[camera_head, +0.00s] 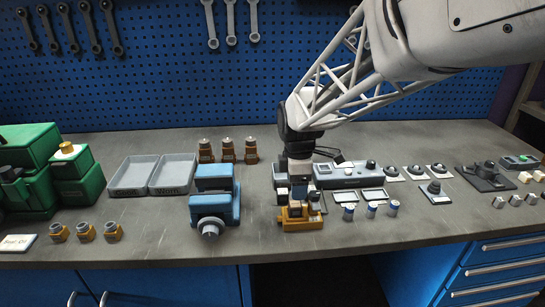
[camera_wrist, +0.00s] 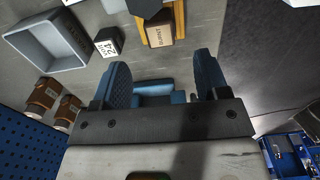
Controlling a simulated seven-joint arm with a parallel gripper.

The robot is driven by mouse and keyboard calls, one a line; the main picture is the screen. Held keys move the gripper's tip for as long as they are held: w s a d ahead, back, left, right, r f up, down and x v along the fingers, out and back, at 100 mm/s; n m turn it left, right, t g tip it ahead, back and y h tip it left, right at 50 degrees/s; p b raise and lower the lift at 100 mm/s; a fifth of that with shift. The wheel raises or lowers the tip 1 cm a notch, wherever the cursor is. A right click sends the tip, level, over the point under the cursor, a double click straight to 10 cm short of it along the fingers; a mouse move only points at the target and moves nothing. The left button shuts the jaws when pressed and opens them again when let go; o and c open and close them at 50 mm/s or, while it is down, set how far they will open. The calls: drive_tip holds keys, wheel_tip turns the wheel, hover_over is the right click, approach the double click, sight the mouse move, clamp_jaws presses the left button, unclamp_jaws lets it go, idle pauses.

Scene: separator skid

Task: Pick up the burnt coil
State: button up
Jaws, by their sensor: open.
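A coil with a pale label reading "BURNT" (camera_wrist: 160,35) shows at the top of the wrist view. It sits against an orange-yellow body (camera_wrist: 179,14), which shows in the head view as the orange-yellow valve block (camera_head: 302,224) near the bench's front. My gripper (camera_wrist: 163,72) is open, its two blue-padded fingers apart and the labelled coil beyond their tips. A blue shape (camera_wrist: 155,91) shows between the fingers; I cannot tell what it is. In the head view my gripper (camera_head: 299,190) is just above or behind the block, and hides much of the coil there.
A blue pump-like unit (camera_head: 213,196) stands left of the block. Several small cylinders, including one (camera_head: 348,212), stand to the right. A black block labelled "24" (camera_wrist: 108,42) and a grey tray (camera_wrist: 74,66) show in the wrist view. Brown fittings (camera_head: 228,150) stand behind.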

sight(295, 203)
drive_tip(key=shift+f, duration=1.25)
drive_tip(key=shift+f, duration=0.1)
drive_tip(key=shift+f, duration=2.5)
drive_tip(key=shift+c, duration=0.5)
drive_tip(key=c, duration=1)
